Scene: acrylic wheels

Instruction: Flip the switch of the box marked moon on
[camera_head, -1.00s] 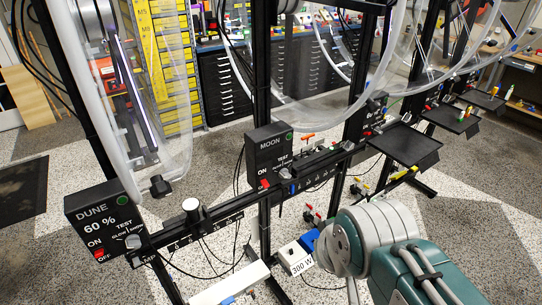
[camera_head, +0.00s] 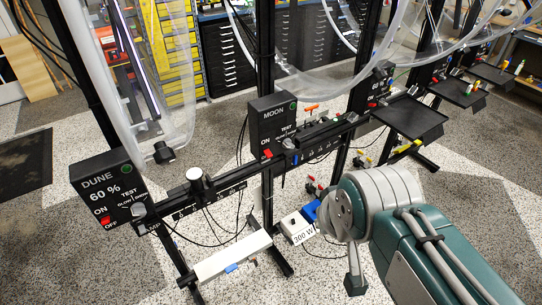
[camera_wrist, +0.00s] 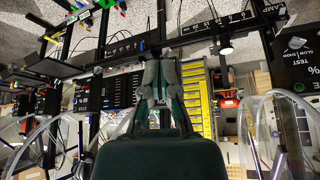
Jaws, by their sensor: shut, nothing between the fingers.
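The black box marked MOON (camera_head: 265,125) stands on the rail near the middle of the head view, with a green dot at its top right. Its red switch (camera_head: 267,154) is low on its front, by the ON label; its setting is too small to tell. My gripper (camera_wrist: 164,72) shows in the wrist view, its fingers shut and empty. In the head view my arm is at the lower right, apart from the MOON box.
A similar box marked DUNE (camera_head: 100,190) with a red switch stands at the left. A black rail (camera_head: 225,182) with knobs links the boxes. Clear acrylic wheels (camera_head: 165,95) rise above. A black tray (camera_head: 410,118) is at the right. Cables hang below the rail.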

